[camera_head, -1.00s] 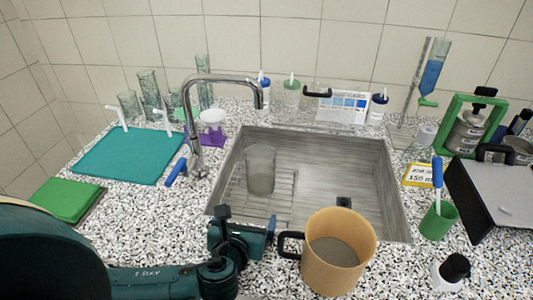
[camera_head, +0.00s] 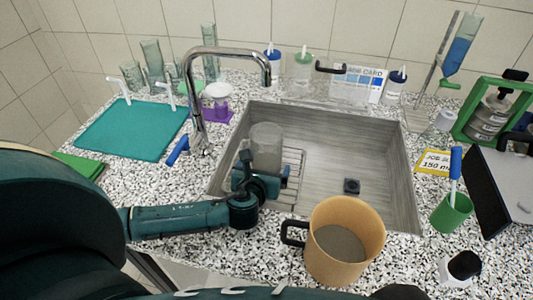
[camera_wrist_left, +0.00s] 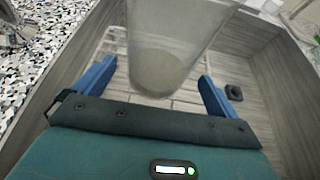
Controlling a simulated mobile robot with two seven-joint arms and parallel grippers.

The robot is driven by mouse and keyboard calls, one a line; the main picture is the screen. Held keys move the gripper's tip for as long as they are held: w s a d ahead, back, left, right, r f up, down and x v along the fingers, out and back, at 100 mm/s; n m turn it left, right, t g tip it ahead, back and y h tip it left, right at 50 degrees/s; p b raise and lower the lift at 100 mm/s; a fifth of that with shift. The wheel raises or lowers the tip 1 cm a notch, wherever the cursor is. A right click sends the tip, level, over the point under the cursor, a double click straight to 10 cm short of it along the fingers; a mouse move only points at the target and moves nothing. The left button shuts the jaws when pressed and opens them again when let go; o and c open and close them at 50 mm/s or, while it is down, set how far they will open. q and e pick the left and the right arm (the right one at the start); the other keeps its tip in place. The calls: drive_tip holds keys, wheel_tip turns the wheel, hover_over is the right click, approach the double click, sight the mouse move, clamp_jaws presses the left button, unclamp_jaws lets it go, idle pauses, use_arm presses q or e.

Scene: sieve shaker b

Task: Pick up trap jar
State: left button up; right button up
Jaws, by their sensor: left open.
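The trap jar, as I take it, is a clear greyish jar (camera_head: 266,143) standing upright at the left side of the sink, on a wire rack. In the left wrist view the jar (camera_wrist_left: 172,45) looks transparent, with a greyish bottom. My left gripper (camera_head: 266,180) is over the sink's front left part, just in front of the jar. Its blue fingers (camera_wrist_left: 157,76) are spread, one to each side of the jar's lower part in the wrist view. I cannot tell whether either finger touches it. My right gripper is not in view.
The sink (camera_head: 350,150) has a tap (camera_head: 195,95) at its left edge. A tan jug (camera_head: 345,240) with a dark handle stands at the front rim. A green cup (camera_head: 452,212) and a yellow card (camera_head: 435,162) are at the right, a teal mat (camera_head: 130,130) at the left.

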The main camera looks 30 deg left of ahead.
use_arm(q)
drive_tip(key=x, duration=0.4)
drive_tip(key=shift+w+a, duration=0.15)
drive_tip(key=shift+w, duration=0.05)
drive_tip(key=c, duration=1.1)
drive_tip(key=shift+c, duration=0.4)
drive_tip(key=shift+r, duration=0.15)
